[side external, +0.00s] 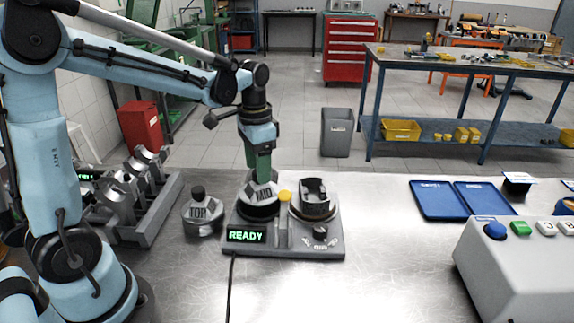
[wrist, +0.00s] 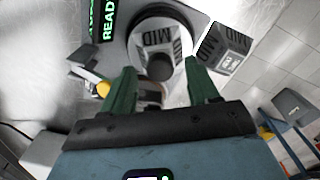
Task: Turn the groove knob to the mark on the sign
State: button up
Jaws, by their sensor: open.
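A small dark knob (side external: 320,232) sits on the front right of the grey fixture (side external: 290,252), with small pale labels below it, too small to read. A part marked MID (side external: 265,194) stands on the fixture's left seat. The wrist view shows its round body (wrist: 150,22) and a separate tilted face reading MID (wrist: 226,47). My gripper (side external: 262,178) points down at the MID part, away from the knob. In the wrist view my gripper (wrist: 163,80) is open, its green fingers apart on either side of a dark round end; contact cannot be told.
A part marked TOP (side external: 202,216) stands left. Blue trays (side external: 438,200) and a button box (side external: 515,270) are right. The front table is mostly clear.

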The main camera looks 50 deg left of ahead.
notch_tip(320, 180, down, 2)
jog(key=shift+f, duration=0.1)
notch_tip(320, 180, up, 13)
jog(key=shift+r, duration=0.2)
dwell(0.4)
jog(key=n, duration=1.3)
send_near(321, 227)
notch_tip(321, 227, down, 9)
